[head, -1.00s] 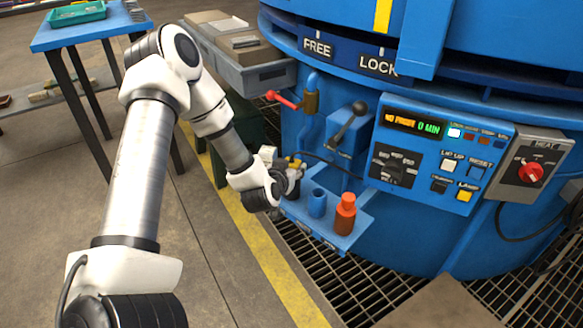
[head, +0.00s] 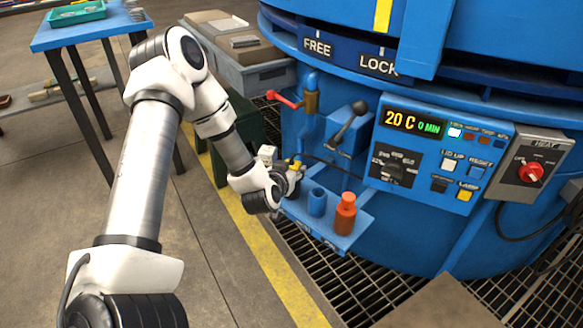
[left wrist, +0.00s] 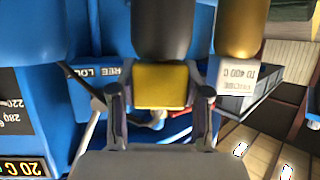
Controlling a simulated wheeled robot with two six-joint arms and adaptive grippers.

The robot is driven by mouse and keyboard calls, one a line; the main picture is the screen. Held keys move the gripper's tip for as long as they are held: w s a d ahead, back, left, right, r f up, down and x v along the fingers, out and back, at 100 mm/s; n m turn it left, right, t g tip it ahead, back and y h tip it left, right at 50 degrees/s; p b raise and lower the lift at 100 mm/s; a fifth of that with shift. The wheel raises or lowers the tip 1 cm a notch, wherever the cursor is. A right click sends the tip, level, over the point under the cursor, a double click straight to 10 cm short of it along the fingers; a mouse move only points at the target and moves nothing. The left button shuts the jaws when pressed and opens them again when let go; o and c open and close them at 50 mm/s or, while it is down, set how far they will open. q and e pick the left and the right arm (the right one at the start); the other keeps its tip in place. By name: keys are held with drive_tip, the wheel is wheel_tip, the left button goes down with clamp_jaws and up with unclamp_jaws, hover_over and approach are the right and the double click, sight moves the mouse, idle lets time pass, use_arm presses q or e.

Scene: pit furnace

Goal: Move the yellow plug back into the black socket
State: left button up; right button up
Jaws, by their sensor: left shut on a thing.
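The yellow plug (left wrist: 162,86) is between the fingers of my left gripper (head: 293,172), which is shut on it. In the left wrist view the plug meets the end of a dark cylinder (left wrist: 165,28), which looks like the black socket, with no clear gap between them. How deep the plug sits cannot be seen. In the head view a small yellow bit of the plug (head: 297,163) shows at my fingertips beside the furnace, and my gripper hides most of the socket. The furnace display (head: 413,122) reads 20 C, 0 MIN. My right gripper is not in view.
A red-handled valve (head: 284,99) and a black-knobbed lever (head: 347,125) stick out above. A black cable runs behind the gripper.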

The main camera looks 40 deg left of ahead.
use_arm(q)
drive_tip(key=shift+f, duration=0.2)
drive_tip(key=o, duration=0.9)
drive_tip(key=shift+p+v, duration=0.85)
drive_tip(key=shift+v, duration=0.35)
drive_tip(key=p+v, duration=0.4)
drive_tip(key=v, duration=0.4)
drive_tip(key=shift+s+r, duration=0.2)
drive_tip(key=shift+s, duration=0.05)
drive_tip(key=shift+d, duration=0.1)
